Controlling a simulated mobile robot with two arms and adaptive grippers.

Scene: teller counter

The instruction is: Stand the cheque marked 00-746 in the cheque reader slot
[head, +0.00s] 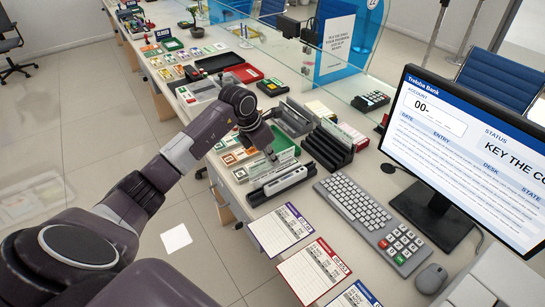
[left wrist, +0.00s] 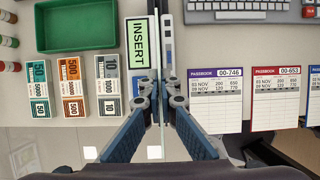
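My left gripper (head: 270,154) points down over the cheque reader (head: 278,182), near the counter's front edge. In the left wrist view its two fingers (left wrist: 161,92) are closed on a thin upright sheet, the cheque (left wrist: 158,50), seen edge-on. In the head view the cheque (head: 270,166) shows as a pale face standing along the reader. Its number cannot be read. The reader (left wrist: 168,50) lies right beside the cheque, with a green INSERT label (left wrist: 138,42) on the other side. Whether the cheque's lower edge is in the slot is hidden. My right gripper is not in view.
Passbooks marked 00-746 (left wrist: 215,98) and 00-653 (left wrist: 277,95) lie right of the reader. A keyboard (head: 355,205), monitor (head: 470,150) and dark upright rack (head: 330,150) stand near. Banknote stacks (left wrist: 72,85) and a green tray (left wrist: 75,25) are left.

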